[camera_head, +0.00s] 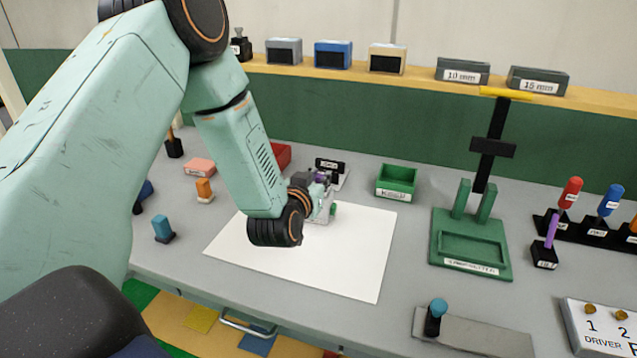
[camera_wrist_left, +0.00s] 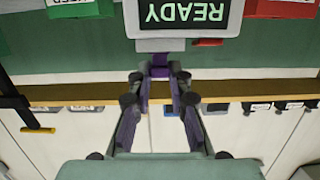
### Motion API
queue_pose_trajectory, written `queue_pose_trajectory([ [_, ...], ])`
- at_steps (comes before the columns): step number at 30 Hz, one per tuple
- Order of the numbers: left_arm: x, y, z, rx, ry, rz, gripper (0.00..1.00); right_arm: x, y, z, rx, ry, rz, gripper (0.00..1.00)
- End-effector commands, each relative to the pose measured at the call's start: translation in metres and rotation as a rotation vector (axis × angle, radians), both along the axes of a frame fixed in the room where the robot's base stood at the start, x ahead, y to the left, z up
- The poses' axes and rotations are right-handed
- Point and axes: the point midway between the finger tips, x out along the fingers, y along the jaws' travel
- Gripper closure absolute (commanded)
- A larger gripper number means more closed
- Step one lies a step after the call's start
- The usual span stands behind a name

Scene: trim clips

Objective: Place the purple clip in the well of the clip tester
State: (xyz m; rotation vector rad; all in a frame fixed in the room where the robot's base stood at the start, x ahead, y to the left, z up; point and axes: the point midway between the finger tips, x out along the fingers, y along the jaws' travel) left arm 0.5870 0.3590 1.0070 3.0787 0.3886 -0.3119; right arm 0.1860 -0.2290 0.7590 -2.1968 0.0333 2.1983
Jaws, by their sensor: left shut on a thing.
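The purple clip (camera_wrist_left: 159,66) sits between the fingertips of my left gripper (camera_wrist_left: 160,80) in the left wrist view. In the head view a small bit of purple (camera_head: 322,176) shows at the gripper (camera_head: 314,184), which is shut on the clip. The clip tester (camera_head: 330,165) has a dark screen just behind the gripper. In the left wrist view the tester's screen (camera_wrist_left: 187,12) reads READY, upside down, and the clip is close by its grey frame. The well is hidden, and I cannot tell whether the clip touches it. My right gripper is not in view.
A white sheet (camera_head: 350,255) lies in front of the tester. A green bin (camera_head: 397,181) stands right of it, a red bin (camera_head: 281,154) behind my left arm. A green fixture (camera_head: 470,252) and a rack of drivers (camera_head: 585,232) are farther right. A shelf (camera_head: 420,88) runs behind.

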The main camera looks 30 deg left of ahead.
Motion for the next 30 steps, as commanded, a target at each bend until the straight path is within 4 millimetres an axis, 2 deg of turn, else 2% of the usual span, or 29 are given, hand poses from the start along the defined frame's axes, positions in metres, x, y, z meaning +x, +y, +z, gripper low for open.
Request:
queue_pose_trajectory([
  [2, 0.0006, 0.0, -0.0064, 0.001, -0.001, -0.001, 0.94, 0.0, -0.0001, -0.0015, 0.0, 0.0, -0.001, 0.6],
  [13, 0.0022, 0.0005, -0.0094, -0.001, -0.001, -0.001, 0.94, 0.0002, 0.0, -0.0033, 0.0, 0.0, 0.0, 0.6],
  [14, 0.0023, 0.0004, -0.0096, -0.001, -0.002, -0.001, 0.8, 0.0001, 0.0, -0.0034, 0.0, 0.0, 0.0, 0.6],
  [21, 0.0022, 0.0003, -0.0087, 0.0, -0.001, -0.001, 0.6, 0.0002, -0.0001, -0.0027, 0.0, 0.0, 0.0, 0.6],
  [30, 0.0021, 0.0004, -0.0082, -0.001, -0.001, -0.001, 0.59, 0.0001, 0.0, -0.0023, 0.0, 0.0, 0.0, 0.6],
])
